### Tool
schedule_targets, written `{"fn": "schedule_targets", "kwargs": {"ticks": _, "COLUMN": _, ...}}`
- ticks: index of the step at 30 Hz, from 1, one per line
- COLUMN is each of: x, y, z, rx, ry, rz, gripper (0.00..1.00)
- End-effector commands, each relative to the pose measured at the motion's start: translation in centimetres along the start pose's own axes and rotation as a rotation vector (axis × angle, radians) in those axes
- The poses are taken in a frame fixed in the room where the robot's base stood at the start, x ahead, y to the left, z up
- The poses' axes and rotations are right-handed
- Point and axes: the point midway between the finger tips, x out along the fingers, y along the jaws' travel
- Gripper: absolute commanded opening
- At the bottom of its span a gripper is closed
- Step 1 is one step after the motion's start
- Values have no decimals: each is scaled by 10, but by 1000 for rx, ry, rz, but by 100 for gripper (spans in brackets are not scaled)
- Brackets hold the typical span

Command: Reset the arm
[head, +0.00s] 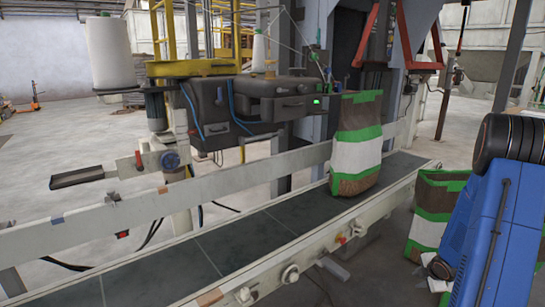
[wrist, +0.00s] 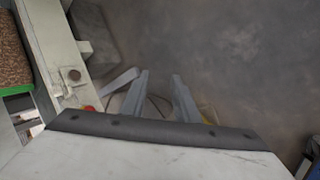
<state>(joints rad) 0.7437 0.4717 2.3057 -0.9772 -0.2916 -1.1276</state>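My blue arm (head: 490,235) is at the right edge of the head view, folded beside the conveyor, in front of a standing bag. I cannot make out my gripper's fingers in the head view. In the wrist view my gripper (wrist: 159,90) shows two grey fingers set apart past a dark-edged white plate, with only floor and a thin cable behind them. It looks open and empty. A brown, white and green bag (head: 357,150) stands upright on the belt, clear of the arm. The wrist view shows a brown and green surface (wrist: 12,60) at the far left.
The conveyor (head: 265,235) runs diagonally, with a small grey lever (head: 334,268) sticking out from its near side. Another striped bag (head: 428,230) stands on the floor, partly hidden by my arm. A sewing head (head: 265,100) hangs over the belt. Open floor lies behind, at left.

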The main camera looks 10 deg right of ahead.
Motion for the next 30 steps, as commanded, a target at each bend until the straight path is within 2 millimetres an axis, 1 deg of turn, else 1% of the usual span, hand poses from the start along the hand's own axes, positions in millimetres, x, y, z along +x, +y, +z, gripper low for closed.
{"fn": "schedule_targets", "kwargs": {"ticks": 1, "x": -15, "y": 12, "z": -6, "rx": 22, "ry": -21, "rz": 3, "gripper": 28}}
{"fn": "schedule_targets", "kwargs": {"ticks": 6, "x": -60, "y": 39, "z": -23, "rx": 136, "ry": -87, "rz": 4, "gripper": 28}}
{"fn": "schedule_targets", "kwargs": {"ticks": 12, "x": -115, "y": 60, "z": -50, "rx": 282, "ry": -147, "rz": 13, "gripper": 28}}
{"fn": "schedule_targets", "kwargs": {"ticks": 15, "x": -144, "y": 67, "z": -65, "rx": 359, "ry": -169, "rz": 19, "gripper": 28}}
{"fn": "schedule_targets", "kwargs": {"ticks": 22, "x": -208, "y": 71, "z": -103, "rx": 543, "ry": -197, "rz": 33, "gripper": 28}}
{"fn": "schedule_targets", "kwargs": {"ticks": 26, "x": -244, "y": 66, "z": -126, "rx": 651, "ry": -201, "rz": 36, "gripper": 28}}
{"fn": "schedule_targets", "kwargs": {"ticks": 30, "x": -282, "y": 57, "z": -152, "rx": 766, "ry": -194, "rz": 36, "gripper": 28}}
